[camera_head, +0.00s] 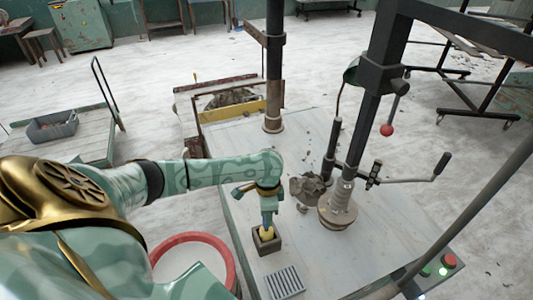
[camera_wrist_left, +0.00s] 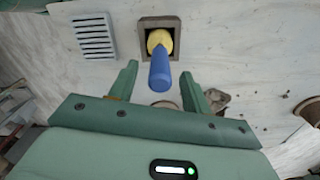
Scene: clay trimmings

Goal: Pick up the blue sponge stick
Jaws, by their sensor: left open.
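The blue sponge stick has a blue handle (camera_wrist_left: 160,72) and a yellow sponge head (camera_wrist_left: 159,40). It stands head down in a small square dark holder (camera_wrist_left: 144,24). In the head view the yellow head (camera_head: 266,233) shows in the holder (camera_head: 267,246), and most of the handle is hidden by my gripper. My left gripper (camera_head: 267,214) is above the holder, pointing down. In the wrist view its two fingers (camera_wrist_left: 159,84) are open, one on each side of the handle, with gaps visible. My right gripper is not in view.
A slotted grey block (camera_head: 285,282) lies near the holder. A clay lump (camera_head: 308,187) and a spindle machine with a lever (camera_head: 340,208) stand to the right on the table. A red-rimmed tub (camera_head: 230,262) is at the table's left. A dark post (camera_head: 274,75) rises behind.

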